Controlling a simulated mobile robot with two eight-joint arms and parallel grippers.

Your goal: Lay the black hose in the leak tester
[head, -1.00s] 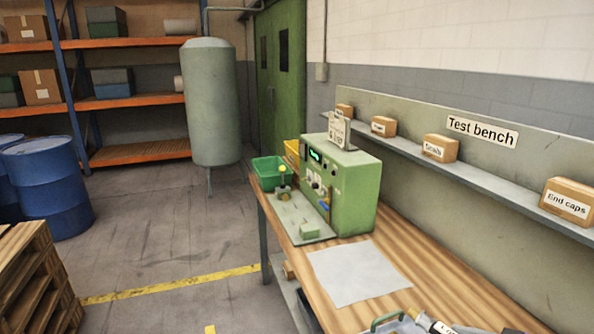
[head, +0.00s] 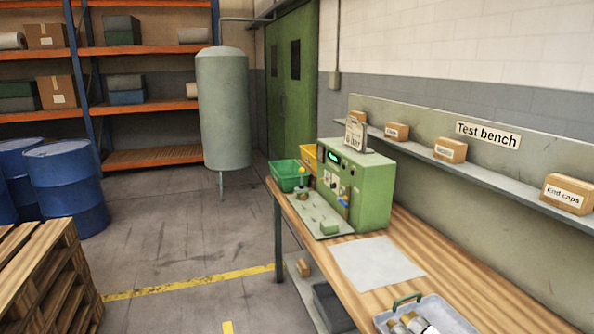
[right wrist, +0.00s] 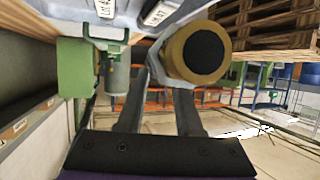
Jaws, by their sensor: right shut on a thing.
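The leak tester (head: 370,195) is a green box with a lit display and knobs, standing on the bench. A grey plate (head: 310,215) with small green fixtures lies at its front left. In the right wrist view my right gripper (right wrist: 160,85) is shut at a thick round piece with a brass-coloured rim and black centre, which looks like an end of the black hose (right wrist: 203,50). The rest of its body is hidden. Green parts, probably of the tester, show at the upper left there. My left gripper is in neither view.
A grey tray (head: 458,320) with brass-ended pieces stands on the bench's near end. A white sheet (head: 375,263) lies between it and the tester. Green (head: 289,176) and yellow bins sit behind the tester. A shelf with boxes runs along the wall. A pallet stack (head: 50,270) stands left.

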